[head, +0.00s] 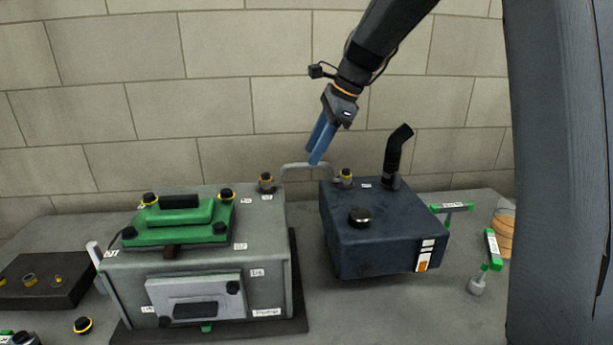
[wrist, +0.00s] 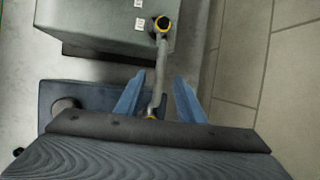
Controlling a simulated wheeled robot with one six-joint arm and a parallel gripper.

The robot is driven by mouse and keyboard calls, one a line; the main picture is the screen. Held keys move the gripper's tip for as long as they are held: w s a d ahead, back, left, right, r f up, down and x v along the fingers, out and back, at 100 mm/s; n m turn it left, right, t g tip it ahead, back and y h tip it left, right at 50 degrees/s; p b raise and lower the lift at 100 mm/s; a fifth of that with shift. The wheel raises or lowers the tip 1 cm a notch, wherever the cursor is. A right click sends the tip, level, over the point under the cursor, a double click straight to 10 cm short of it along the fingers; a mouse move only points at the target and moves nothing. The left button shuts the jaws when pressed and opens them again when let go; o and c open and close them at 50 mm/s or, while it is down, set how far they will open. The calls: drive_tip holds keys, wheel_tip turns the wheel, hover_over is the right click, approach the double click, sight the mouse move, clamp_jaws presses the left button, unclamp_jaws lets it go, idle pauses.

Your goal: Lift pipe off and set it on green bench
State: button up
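The pipe (head: 306,166) is a thin grey arch that bridges the grey engine block (head: 272,215) and the dark blue tank (head: 385,235). A yellow-ringed black knob (head: 266,182) stands at its block end and another (head: 346,178) at its tank end. My gripper (head: 317,158) points down at the pipe, its blue fingers apart. In the wrist view, the pipe (wrist: 161,72) runs between the two open fingers (wrist: 160,77), and I see no contact. Whether the fingertips reach down to pipe height is hard to tell. No green bench is in view.
A green cover (head: 180,218) sits on the block. A black bent stack (head: 393,160) rises from the tank's back. Green-tagged parts (head: 492,249) stand right of the tank, and a dark tray (head: 45,290) lies far left. A brick wall (head: 225,110) is close behind.

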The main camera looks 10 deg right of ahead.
sight(307, 165)
drive_tip(key=shift+d+p+x, duration=0.2)
drive_tip(key=shift+p+x, duration=1.05)
drive_tip(key=shift+x, duration=1.65)
drive_tip(key=shift+f, duration=0.1)
clamp_jaws()
